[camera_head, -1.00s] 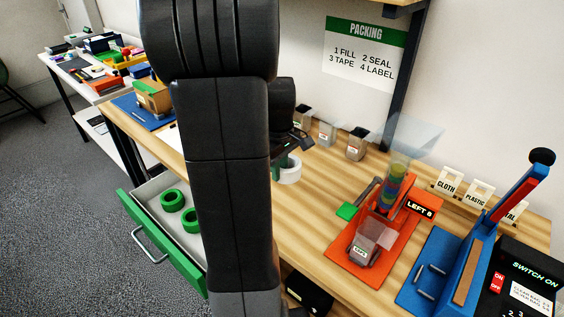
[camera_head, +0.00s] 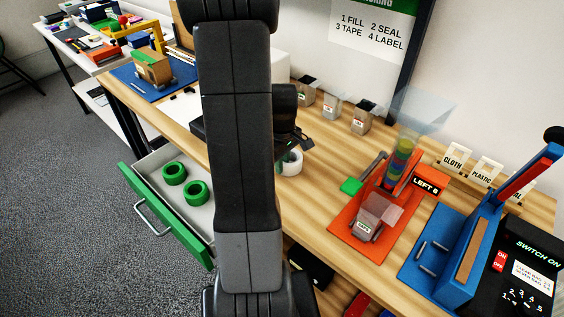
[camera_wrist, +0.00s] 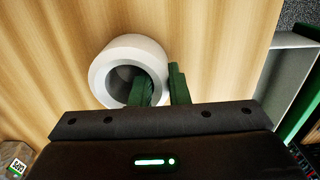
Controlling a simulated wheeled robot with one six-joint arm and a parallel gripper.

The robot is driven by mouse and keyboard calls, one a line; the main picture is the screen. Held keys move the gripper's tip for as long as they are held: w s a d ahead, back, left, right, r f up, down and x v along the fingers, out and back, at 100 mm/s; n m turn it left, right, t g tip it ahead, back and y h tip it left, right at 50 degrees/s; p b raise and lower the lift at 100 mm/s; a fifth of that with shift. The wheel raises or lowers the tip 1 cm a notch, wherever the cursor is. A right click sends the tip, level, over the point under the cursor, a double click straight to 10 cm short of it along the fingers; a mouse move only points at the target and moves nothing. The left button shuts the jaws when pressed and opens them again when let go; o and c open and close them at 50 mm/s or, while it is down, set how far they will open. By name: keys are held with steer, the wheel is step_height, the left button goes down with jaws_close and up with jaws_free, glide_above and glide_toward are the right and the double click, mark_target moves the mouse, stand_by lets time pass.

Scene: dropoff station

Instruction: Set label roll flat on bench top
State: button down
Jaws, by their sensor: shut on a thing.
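The white label roll (camera_head: 293,163) is over the bench top (camera_head: 322,150), partly hidden behind my arm in the head view. In the wrist view the roll (camera_wrist: 103,73) shows as a white ring with its open hole facing the camera. My gripper (camera_wrist: 162,88) is shut on the roll's wall, with one green finger in the hole and the other outside. The roll looks close to the wood; I cannot tell whether it touches. In the head view the gripper's fingers are mostly hidden.
An open drawer (camera_head: 143,172) with two green rings (camera_head: 185,183) sticks out in front of the bench. Small bins (camera_head: 361,117) stand behind the roll. An orange dispenser base (camera_head: 346,236) and a blue sealer (camera_head: 433,283) stand right. Bare wood lies around the roll.

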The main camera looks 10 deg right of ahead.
steer(key=shift+f, duration=0.2)
steer(key=c, duration=1.4)
jaws_free()
steer(key=shift+r, duration=0.1)
step_height(320, 180, up, 12)
steer(key=shift+r, duration=0.15)
